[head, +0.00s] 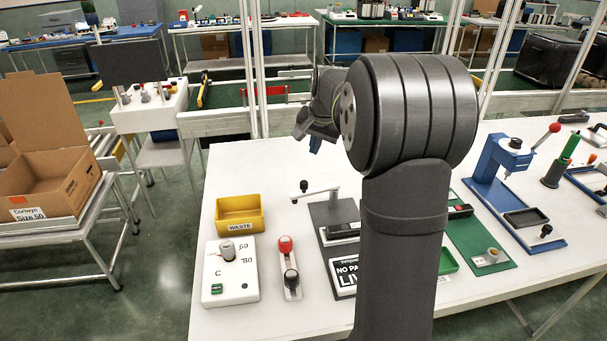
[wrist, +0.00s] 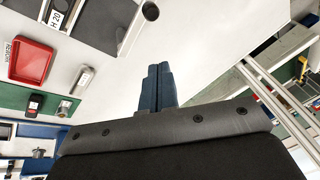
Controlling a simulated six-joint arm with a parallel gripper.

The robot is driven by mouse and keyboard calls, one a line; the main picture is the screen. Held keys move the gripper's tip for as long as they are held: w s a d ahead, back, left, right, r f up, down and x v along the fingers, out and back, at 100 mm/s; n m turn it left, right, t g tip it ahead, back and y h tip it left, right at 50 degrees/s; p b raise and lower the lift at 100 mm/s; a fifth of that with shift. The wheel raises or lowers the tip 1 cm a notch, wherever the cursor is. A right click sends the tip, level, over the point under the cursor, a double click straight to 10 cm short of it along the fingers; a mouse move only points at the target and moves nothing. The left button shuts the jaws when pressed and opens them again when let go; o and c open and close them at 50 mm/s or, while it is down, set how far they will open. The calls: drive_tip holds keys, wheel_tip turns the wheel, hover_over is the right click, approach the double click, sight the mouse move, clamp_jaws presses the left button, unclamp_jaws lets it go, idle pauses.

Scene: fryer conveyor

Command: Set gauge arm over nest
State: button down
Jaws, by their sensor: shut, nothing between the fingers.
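The gauge arm (head: 320,190) is a thin silver bar with a black knob (head: 304,186) at its free end. It reaches left from a post on a dark grey base plate (head: 328,213), out past the plate's left edge. A black nest-like block (head: 343,230) sits nearer the front of that plate, not under the bar; my arm hides the plate's right part. My gripper (head: 316,143) is above the table's far side, behind the gauge, apart from it. In the wrist view its blue fingers (wrist: 157,88) are together and empty, with a black knob (wrist: 150,11) beyond them.
A yellow waste bin (head: 240,213), a white control box (head: 230,270) and a red-and-black knob unit (head: 289,268) stand left of the gauge. A blue press (head: 500,175) and green mat (head: 485,240) are right. A red tray (wrist: 31,61) shows in the wrist view.

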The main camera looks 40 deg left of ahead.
drive_tip(key=a+n, duration=0.1)
drive_tip(key=n, duration=0.1)
drive_tip(key=a+f+n, duration=0.1)
drive_tip(key=a+n, duration=0.2)
drive_tip(key=n, duration=0.1)
drive_tip(key=shift+a+f+t+h, duration=0.15)
drive_tip(key=shift+f+t+h, duration=0.1)
drive_tip(key=shift+t+h, duration=0.05)
drive_tip(key=shift+f, duration=0.1)
hover_over(315, 189)
drive_tip(key=s+a, duration=0.2)
drive_tip(key=a, duration=0.1)
wheel_tip(315, 189, down, 9)
drive_tip(key=shift+w+a, duration=0.15)
drive_tip(key=shift+a, duration=0.05)
drive_tip(key=shift+f, duration=0.1)
